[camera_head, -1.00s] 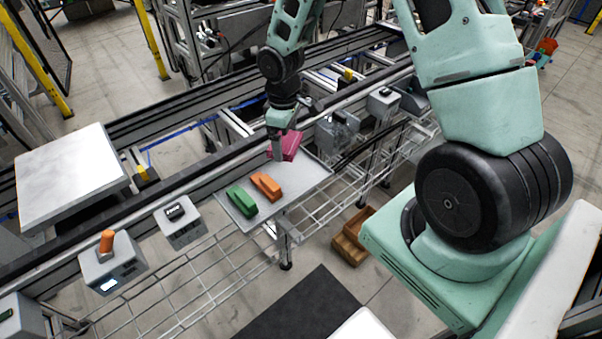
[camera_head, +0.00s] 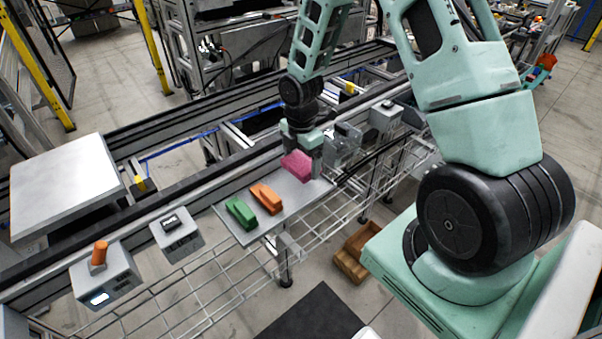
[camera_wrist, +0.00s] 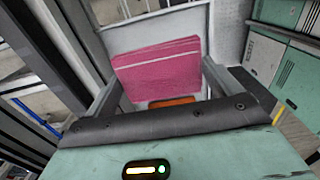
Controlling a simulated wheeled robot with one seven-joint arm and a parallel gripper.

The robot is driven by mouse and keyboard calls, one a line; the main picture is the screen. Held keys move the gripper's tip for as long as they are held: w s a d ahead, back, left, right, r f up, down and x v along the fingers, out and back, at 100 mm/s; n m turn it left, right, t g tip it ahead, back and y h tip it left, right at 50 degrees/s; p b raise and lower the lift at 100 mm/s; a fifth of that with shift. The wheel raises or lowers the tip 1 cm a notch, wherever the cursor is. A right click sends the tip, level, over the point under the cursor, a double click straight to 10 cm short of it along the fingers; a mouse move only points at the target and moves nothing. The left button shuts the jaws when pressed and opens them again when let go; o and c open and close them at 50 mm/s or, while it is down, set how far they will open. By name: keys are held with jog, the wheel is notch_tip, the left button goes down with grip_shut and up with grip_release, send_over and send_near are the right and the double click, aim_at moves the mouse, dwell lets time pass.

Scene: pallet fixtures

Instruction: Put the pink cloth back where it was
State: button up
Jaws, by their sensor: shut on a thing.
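The pink cloth (camera_head: 297,165) is a folded block held in my gripper (camera_head: 301,160), at the right end of a grey tray (camera_head: 285,214). In the wrist view the pink cloth (camera_wrist: 158,70) fills the space between the two fingers (camera_wrist: 160,88), with its folded layers showing. My gripper is shut on it. I cannot tell whether the cloth touches the tray or hangs just above it. An orange cloth (camera_head: 266,198) and a green cloth (camera_head: 241,213) lie side by side on the tray to the left. Part of the orange one shows below the pink cloth in the wrist view (camera_wrist: 172,101).
The tray sits on a wire rack (camera_head: 190,292) beside a conveyor rail. Grey boxes (camera_head: 176,234) stand to the left, one with an orange knob (camera_head: 99,253). A wooden crate (camera_head: 352,262) is on the floor.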

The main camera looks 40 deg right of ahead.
aim_at(301, 172)
jog(key=shift+f, duration=2.4)
jog(key=shift+f, duration=0.1)
jog(key=o, duration=0.7)
notch_tip(301, 172, up, 12)
jog(key=shift+a+b, duration=0.1)
jog(key=shift+b, duration=0.25)
jog(key=s+a+r+m, duration=0.45)
jog(key=s+a, duration=0.25)
jog(key=a, duration=0.4)
jog(key=s+a+r+m, duration=0.3)
jog(key=s+a+r, duration=0.2)
jog(key=s+a, duration=0.4)
jog(key=s+a+m, duration=0.1)
jog(key=s, duration=0.1)
jog(key=s+a+r+m, duration=0.1)
jog(key=s+a, duration=0.1)
jog(key=s, duration=0.1)
jog(key=s+a+r+m, duration=0.1)
jog(key=s, duration=0.2)
jog(key=shift+s+a+y, duration=0.15)
jog(key=shift+a+y, duration=0.05)
jog(key=shift+y, duration=0.1)
